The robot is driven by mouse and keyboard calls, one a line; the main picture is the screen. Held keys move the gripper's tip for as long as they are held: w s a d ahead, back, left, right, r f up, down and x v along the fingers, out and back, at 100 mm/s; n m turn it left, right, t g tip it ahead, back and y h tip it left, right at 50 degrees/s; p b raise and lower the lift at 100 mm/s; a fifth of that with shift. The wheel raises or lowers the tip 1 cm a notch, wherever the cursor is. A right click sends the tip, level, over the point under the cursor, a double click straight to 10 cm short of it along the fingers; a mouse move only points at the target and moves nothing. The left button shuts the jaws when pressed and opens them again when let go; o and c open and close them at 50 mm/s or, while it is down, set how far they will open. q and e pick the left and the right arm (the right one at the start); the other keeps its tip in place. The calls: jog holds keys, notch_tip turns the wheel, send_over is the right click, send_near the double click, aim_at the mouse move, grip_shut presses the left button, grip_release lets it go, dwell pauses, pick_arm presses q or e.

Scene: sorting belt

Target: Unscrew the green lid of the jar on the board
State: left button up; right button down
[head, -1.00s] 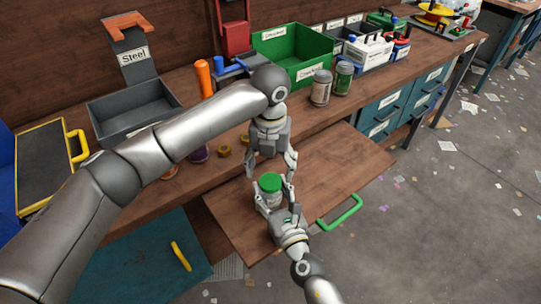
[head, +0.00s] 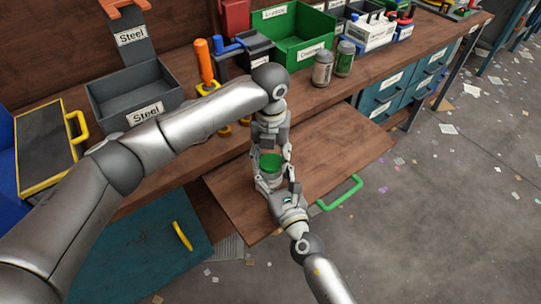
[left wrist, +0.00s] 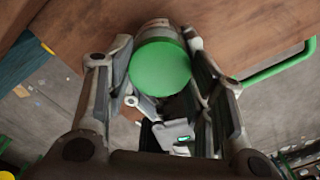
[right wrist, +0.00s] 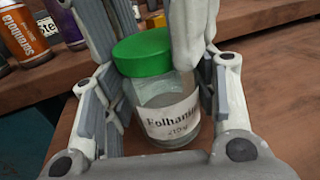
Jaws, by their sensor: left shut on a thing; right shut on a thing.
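The clear glass jar (right wrist: 165,110) with a white label stands upright on the wooden pull-out board (head: 335,150). Its round green lid (head: 270,163) sits on top and also shows in the left wrist view (left wrist: 160,68). My left gripper (head: 270,152) reaches down from above, its fingers shut on the sides of the lid; these fingers also show at the top of the right wrist view. My right gripper (head: 275,184) comes from the front and is shut around the jar's body. The jar's lower part is mostly hidden by the fingers in the head view.
A green handle (head: 340,192) is on the board's front edge. Two cans (head: 334,62) and a green bin (head: 290,38) stand on the bench behind. A grey steel bin (head: 135,95) is at the left. The board's right side is clear.

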pick_arm(q)
jog(key=o, duration=1)
jog(key=shift+r, duration=0.1)
jog(key=shift+o, duration=0.3)
notch_tip(320, 180, up, 7)
jog(key=shift+r, duration=0.2)
jog(key=shift+f, duration=3.85)
jog(key=shift+c, duration=0.2)
jog(key=c, duration=1.1)
jog(key=o, duration=1.1)
